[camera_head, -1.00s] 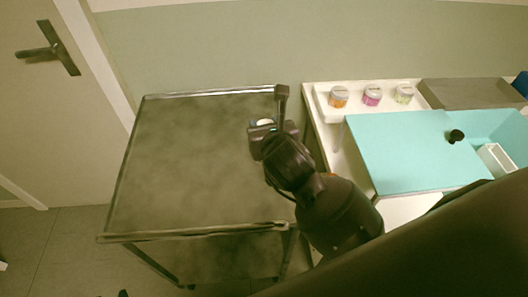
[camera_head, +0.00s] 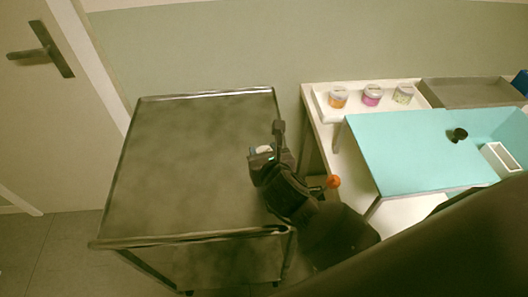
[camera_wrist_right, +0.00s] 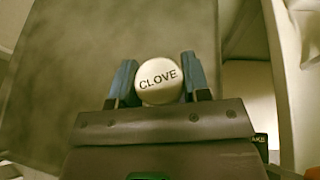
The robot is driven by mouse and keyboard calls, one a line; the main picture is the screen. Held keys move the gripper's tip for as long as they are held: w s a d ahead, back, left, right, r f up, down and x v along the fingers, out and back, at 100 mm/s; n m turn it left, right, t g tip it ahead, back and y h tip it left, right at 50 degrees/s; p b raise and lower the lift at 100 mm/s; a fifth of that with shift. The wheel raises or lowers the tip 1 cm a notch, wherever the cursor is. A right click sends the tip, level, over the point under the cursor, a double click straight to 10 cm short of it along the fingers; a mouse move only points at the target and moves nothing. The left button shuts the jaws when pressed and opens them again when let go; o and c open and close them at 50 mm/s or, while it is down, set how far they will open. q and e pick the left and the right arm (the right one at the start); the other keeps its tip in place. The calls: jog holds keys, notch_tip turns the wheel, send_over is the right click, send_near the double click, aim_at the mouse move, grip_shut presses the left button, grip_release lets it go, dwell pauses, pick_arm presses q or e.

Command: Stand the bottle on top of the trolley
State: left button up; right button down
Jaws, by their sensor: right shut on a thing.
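My right gripper (camera_head: 265,152) is shut on a bottle over the right side of the trolley. In the right wrist view, the bottle's round white cap marked CLOVE (camera_wrist_right: 158,82) sits between the two blue-grey fingers. Only the cap shows clearly; the body below is hidden, so I cannot tell whether the bottle touches the trolley top. In the head view the cap is a small pale spot (camera_head: 263,149). The trolley (camera_head: 185,165) has a bare, dark, mottled top with metal rails at its far and near edges. My left gripper is not in view.
Right of the trolley, a white table (camera_head: 315,105) holds a tray with several small jars (camera_head: 372,95) and a turquoise panel (camera_head: 430,150). A grey tray (camera_head: 470,93) lies behind. An orange round thing (camera_head: 333,182) shows beside my arm. The trolley top is otherwise clear.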

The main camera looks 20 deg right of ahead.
jog(key=c, duration=1)
grip_release()
jog(key=shift+f, duration=0.15)
jog(key=o, duration=0.4)
jog(key=shift+r, duration=0.25)
jog(key=v, duration=1.2)
jog(key=shift+f+p, duration=0.1)
jog(key=shift+p, duration=0.2)
